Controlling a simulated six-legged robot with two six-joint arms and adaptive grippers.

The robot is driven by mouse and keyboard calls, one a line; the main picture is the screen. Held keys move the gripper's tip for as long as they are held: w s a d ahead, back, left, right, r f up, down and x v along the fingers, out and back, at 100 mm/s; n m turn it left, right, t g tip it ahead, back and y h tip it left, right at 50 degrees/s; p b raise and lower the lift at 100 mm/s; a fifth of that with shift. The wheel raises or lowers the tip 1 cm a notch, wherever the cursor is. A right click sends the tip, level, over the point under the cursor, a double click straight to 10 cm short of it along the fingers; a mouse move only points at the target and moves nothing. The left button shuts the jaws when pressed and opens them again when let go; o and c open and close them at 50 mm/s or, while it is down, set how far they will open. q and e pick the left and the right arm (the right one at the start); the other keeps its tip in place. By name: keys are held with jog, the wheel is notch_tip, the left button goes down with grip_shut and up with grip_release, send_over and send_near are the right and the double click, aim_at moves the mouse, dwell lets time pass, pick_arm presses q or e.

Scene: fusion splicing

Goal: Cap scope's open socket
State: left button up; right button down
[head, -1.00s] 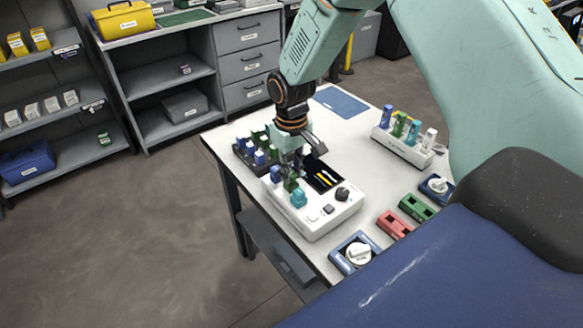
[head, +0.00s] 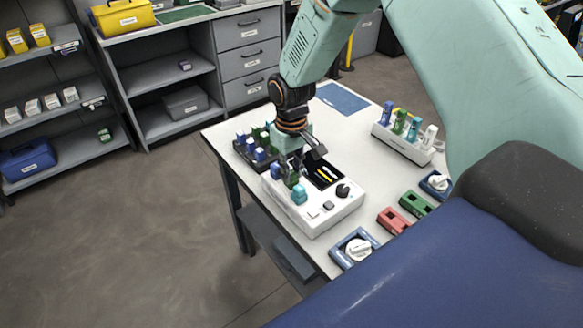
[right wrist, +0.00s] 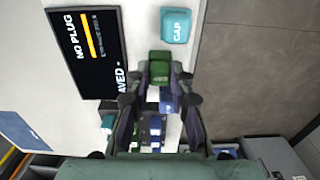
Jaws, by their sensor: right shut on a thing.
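The scope (head: 318,217) is the white box near the table's left front edge. Its dark screen (head: 325,172) reads "NO PLUG" in the right wrist view (right wrist: 88,45). A teal cap (head: 299,194) stands on the scope's near left end; its top, lettered "CAP", shows in the wrist view (right wrist: 176,26). My right gripper (head: 293,172) is over the scope's left side, shut on a green plug (right wrist: 160,67) beside the cap. A blue piece (head: 275,171) stands behind the plug. The gripper hides the socket row. My left gripper is not in view.
A dark tray (head: 243,157) of blue and green plugs stands behind the scope. A white rack (head: 402,148) of coloured pieces is at the right. Red (head: 393,221) and green (head: 417,204) blocks and a blue fixture (head: 341,258) line the near edge. A blue mat (head: 341,98) lies behind.

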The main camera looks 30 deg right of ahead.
jog(key=c, duration=1.1)
grip_release()
jog(key=shift+r, duration=0.1)
notch_tip(320, 180, up, 6)
jog(key=p, duration=0.6)
